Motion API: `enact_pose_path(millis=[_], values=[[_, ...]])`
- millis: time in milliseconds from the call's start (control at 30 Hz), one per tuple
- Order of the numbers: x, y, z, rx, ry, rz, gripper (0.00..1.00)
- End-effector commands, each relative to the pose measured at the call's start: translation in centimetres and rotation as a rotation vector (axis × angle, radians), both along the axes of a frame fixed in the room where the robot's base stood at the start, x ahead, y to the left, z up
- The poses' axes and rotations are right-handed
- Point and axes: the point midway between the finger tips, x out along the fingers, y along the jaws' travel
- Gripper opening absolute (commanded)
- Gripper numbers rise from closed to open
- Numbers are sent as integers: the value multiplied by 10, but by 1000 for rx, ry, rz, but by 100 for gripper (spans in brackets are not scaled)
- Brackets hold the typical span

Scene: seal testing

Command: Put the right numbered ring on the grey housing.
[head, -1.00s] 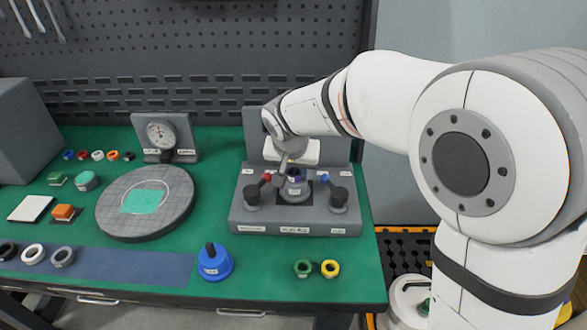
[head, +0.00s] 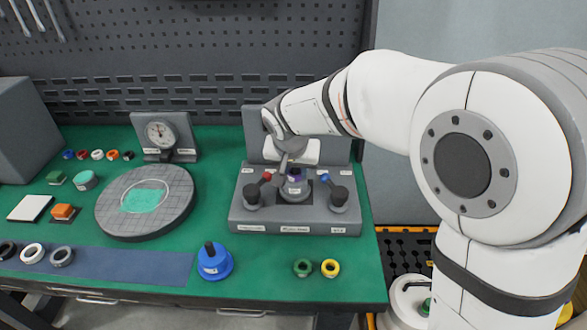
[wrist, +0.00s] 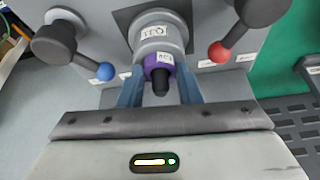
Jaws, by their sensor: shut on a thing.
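The grey housing (head: 295,190) stands in the middle of the grey test fixture in the head view. It also shows in the wrist view (wrist: 157,36), round and with a white label. A purple ring (wrist: 158,60) with a small white label is at the housing's end facing my wrist, around or right beside a black post (wrist: 160,85). I cannot tell how fully it is seated. My gripper (wrist: 160,78) has blue-grey fingers on both sides of the purple ring and is shut on it. In the head view my wrist partly hides the ring and fingers.
Black-knobbed levers (head: 253,195) stand on both sides of the housing, with red and blue ball ends close to it. Several small rings (head: 97,155) lie at the back left. A blue plug (head: 213,262), green ring (head: 303,268) and yellow ring (head: 330,268) are in front.

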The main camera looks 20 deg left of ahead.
Motion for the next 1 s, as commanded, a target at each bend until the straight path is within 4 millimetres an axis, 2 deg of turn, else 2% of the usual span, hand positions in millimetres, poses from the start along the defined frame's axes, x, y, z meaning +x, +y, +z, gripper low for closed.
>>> enact_pose_path(millis=[267, 300, 600, 867, 1000], values=[[0, 0, -1, 0, 0, 0, 6], [0, 0, -1, 0, 0, 0, 33], [0, 0, -1, 0, 0, 0, 56], [0, 0, 1, 0, 0, 0, 56], [0, 0, 14, 1, -1, 0, 56]])
